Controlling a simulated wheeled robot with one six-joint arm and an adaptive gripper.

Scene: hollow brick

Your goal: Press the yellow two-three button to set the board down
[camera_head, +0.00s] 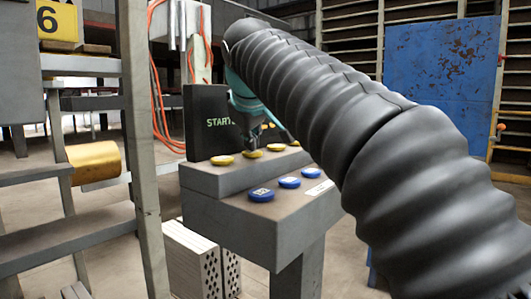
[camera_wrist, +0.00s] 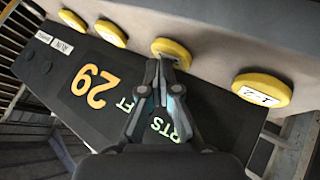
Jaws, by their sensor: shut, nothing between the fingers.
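A row of yellow buttons runs along the raised step of the grey console (camera_head: 230,182). The button labelled 1-2 (camera_wrist: 262,91) is the leftmost yellow one in the head view (camera_head: 222,160). The yellow button beside it (camera_head: 249,155) has my gripper (camera_head: 254,147) right above it. In the wrist view my shut, empty gripper (camera_wrist: 160,75) has its fingertips at the near edge of that button (camera_wrist: 174,48). They look to be touching or almost touching it. Its label is too faint to read, and I cannot tell whether it is pressed in.
Blue buttons (camera_head: 262,194) sit on the lower step. A black display (camera_head: 199,122) stands behind the console, with 29 (camera_wrist: 92,86) showing in the wrist view. A grey rack (camera_head: 138,150) holding a yellow roll (camera_head: 95,162) stands left. Stacked hollow bricks (camera_head: 195,262) lie below.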

